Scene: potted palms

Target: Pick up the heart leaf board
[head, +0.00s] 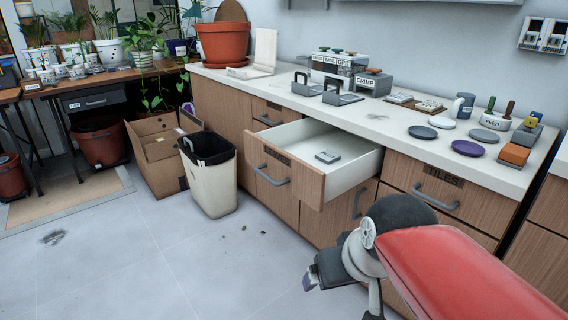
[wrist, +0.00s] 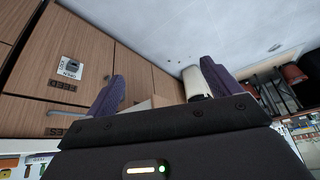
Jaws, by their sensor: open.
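No board with a clearly readable heart leaf shows, so I cannot tell which thing is the heart leaf board. A small flat grey-white piece (head: 327,157) lies in the open drawer (head: 352,168); its markings are too small to read. Small flat pieces (head: 399,98) also lie on the counter, one group on a brown base (head: 430,106). My gripper (head: 316,276) is in front of the cabinets, below and apart from the open drawer. In the wrist view my gripper (wrist: 160,85) has its two purple fingers spread with nothing between them.
A white bin (head: 211,180) and cardboard box (head: 160,160) stand left of the cabinets. The grey floor (head: 150,260) is mostly clear.

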